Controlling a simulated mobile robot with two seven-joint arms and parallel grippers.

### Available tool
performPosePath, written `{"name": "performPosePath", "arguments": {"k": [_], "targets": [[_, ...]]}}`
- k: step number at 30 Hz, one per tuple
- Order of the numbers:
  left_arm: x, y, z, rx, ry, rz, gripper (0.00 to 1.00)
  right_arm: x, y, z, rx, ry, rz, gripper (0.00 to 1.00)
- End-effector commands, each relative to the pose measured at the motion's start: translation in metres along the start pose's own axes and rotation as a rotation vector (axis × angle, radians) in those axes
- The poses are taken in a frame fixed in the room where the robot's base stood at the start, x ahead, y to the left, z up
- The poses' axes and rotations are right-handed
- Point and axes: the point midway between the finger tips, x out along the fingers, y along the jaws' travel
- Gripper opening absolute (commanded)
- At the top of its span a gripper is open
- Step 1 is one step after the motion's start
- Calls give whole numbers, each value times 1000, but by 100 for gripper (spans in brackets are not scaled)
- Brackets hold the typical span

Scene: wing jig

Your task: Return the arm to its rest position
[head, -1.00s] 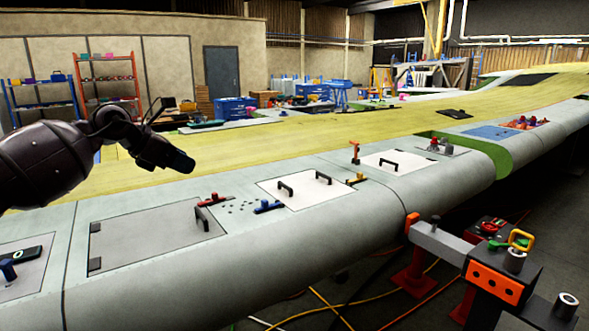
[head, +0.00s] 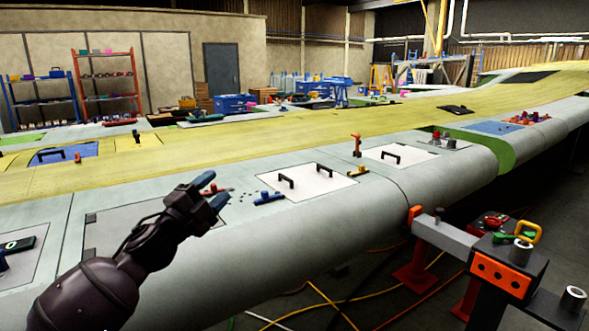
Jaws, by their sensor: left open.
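My left arm comes in from the lower left, in front of the wing's near edge. My left gripper (head: 212,191) is open and empty, with its two blue-tipped fingers pointing up and to the right. In the picture it overlaps the grey hatch panel (head: 110,232) on the wing and hides much of it. I cannot tell how high it is above the wing. My right gripper is not in view.
The long wing (head: 300,225) runs from lower left to upper right. A white panel with black handles (head: 309,183), a blue clamp (head: 268,198) and an orange post (head: 357,145) are on it. A black tool stand (head: 500,272) is at the lower right.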

Motion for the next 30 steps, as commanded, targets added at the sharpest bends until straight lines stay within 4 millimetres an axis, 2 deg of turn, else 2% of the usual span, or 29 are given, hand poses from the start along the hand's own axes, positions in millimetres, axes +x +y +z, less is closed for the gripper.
{"name": "performPosePath", "arguments": {"k": [1, 3, 8, 15, 23, 30], "targets": [[-18, 25, 7, -94, -54, 11, 50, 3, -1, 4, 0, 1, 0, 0], [-40, 52, 15, -215, -126, 24, 50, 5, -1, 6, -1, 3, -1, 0], [-96, 112, 29, -466, -291, 55, 50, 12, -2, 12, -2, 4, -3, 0], [-193, 197, 37, -774, -530, 91, 50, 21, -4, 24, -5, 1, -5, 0], [-307, 272, 29, -1007, -764, 98, 50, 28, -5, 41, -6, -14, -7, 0], [-419, 329, 10, -1115, -990, 99, 50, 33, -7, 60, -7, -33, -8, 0]]}}
